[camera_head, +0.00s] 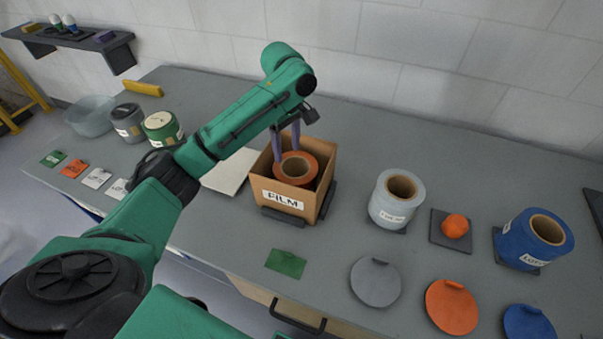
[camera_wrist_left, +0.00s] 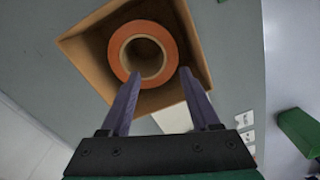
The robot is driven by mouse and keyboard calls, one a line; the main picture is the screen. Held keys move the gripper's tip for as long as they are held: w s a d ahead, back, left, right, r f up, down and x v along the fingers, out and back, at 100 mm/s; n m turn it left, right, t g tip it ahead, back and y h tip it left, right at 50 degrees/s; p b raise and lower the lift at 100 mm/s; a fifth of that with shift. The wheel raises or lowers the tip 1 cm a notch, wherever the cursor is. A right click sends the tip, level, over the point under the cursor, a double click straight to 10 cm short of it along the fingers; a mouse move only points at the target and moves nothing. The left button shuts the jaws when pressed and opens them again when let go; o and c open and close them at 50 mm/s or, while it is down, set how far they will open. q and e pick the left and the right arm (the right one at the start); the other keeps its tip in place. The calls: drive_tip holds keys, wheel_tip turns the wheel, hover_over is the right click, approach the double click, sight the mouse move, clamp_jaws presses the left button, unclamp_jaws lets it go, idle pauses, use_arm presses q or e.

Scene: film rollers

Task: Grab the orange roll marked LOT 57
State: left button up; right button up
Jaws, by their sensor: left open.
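The orange roll (camera_head: 297,168) stands upright in a cardboard box marked FILM (camera_head: 257,187), with its pale brown core facing up. Its lot label is not visible. My left gripper (camera_head: 287,150) is open above the back of the box, its two purple fingers pointing down near the roll. In the left wrist view the orange roll (camera_wrist_left: 116,50) lies in the box (camera_wrist_left: 87,46). The left fingers (camera_wrist_left: 159,75) are apart and empty there, and their tips overlap the roll's near edge in the picture. I cannot tell whether they touch it. My right gripper is not in view.
A white roll (camera_head: 385,208) and a blue roll (camera_head: 517,245) stand to the right, with an orange knob-like piece (camera_head: 455,227) between them. Grey (camera_head: 375,285) and orange (camera_head: 452,310) discs lie in front.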

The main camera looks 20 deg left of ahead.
use_arm(q)
drive_tip(key=p, duration=0.1)
hover_over(284, 176)
drive_tip(key=f, duration=0.3)
drive_tip(key=s+f, duration=0.1)
drive_tip(key=shift+d+f, duration=0.25)
drive_tip(key=f, duration=0.2)
drive_tip(key=f+p, duration=0.1)
drive_tip(key=f, duration=0.1)
drive_tip(key=w+f+p, duration=0.1)
drive_tip(key=f, duration=0.1)
drive_tip(key=shift+a, duration=0.35)
drive_tip(key=shift+s+f, duration=0.1)
drive_tip(key=shift+s, duration=0.1)
drive_tip(key=shift+c, duration=0.3)
clamp_jaws()
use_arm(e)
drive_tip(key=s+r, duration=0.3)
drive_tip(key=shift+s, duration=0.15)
use_arm(q)
drive_tip(key=shift+w, duration=0.25)
